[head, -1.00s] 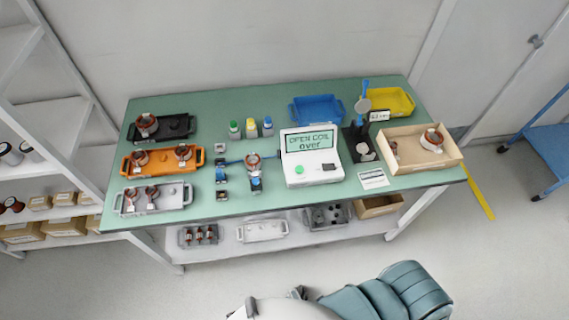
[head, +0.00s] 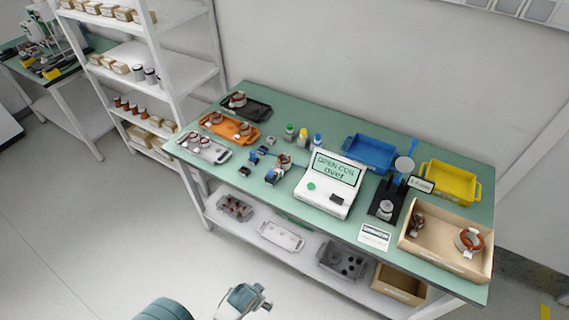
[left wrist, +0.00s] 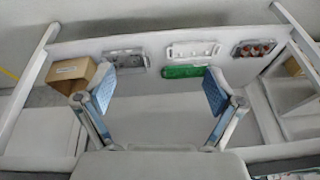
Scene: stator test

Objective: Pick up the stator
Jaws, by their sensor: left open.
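Several copper-wound stators show in the head view. One stator (head: 284,161) sits at the blue test fixture (head: 272,177) left of the tester (head: 330,183), whose screen reads "OPEN COIL over". Others sit on the black tray (head: 262,108), the orange tray (head: 230,139) and the grey tray (head: 212,154), and in the wooden box (head: 428,255). My left gripper (head: 262,298) is low in front of the bench, well away from them. In the left wrist view it (left wrist: 160,90) is open and empty, facing the lower shelf. My right gripper is not in view.
The green bench (head: 380,245) also holds a blue bin (head: 368,152), a yellow bin (head: 450,181), bottles and a black stand (head: 384,212). The lower shelf holds trays and a small box (head: 398,283). White shelving (head: 187,75) stands left. The floor before the bench is clear.

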